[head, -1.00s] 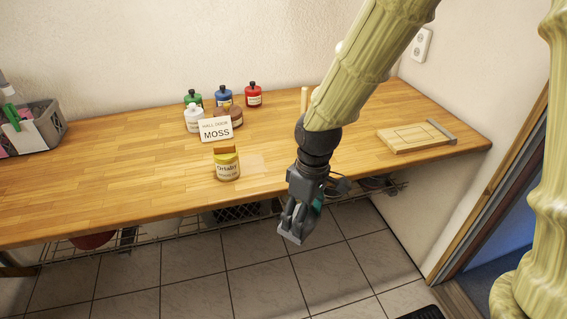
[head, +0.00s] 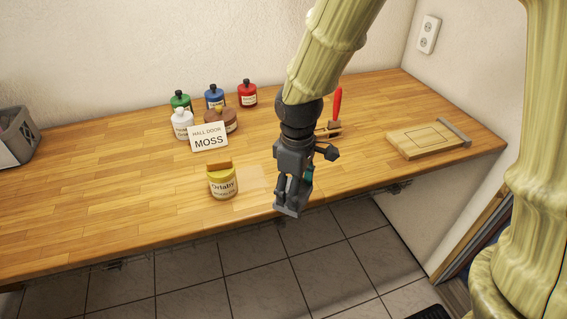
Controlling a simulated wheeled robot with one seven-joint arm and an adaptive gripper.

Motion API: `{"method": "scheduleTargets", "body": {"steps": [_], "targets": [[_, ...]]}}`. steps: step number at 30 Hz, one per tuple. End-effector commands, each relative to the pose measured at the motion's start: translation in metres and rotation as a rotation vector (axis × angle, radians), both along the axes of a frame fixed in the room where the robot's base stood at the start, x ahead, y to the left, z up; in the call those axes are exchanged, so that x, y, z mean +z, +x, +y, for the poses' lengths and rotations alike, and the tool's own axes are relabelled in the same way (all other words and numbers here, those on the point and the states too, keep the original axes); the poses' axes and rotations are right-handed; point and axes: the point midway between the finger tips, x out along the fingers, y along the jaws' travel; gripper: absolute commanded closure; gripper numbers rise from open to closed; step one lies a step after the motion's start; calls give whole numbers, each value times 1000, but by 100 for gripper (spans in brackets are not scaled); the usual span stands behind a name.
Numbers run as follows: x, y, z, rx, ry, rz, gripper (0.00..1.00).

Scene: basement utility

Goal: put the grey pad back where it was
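My gripper (head: 287,204) points down at the front edge of the wooden worktop (head: 110,190), right of the yellow-lidded jar. Its fingers look closed on a small, flat, light grey piece at their tips, which appears to be the grey pad (head: 287,211). The fingers hide part of it. A faint paler patch (head: 255,178) shows on the worktop between the jar and my gripper.
The yellow-lidded jar (head: 223,185) has a brown block on top. Behind it stand a "HALL DOOR MOSS" card (head: 208,138) and several paint bottles (head: 214,98). A red-handled tool (head: 337,105) is behind my arm. A wooden board (head: 425,140) lies at right, a grey bin (head: 18,137) at left.

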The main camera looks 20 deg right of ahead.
Motion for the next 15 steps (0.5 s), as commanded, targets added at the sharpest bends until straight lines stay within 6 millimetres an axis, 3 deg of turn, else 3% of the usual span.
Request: {"method": "scheduleTargets", "body": {"steps": [15], "targets": [[-7,101,-14,-2,1,1,53]]}}
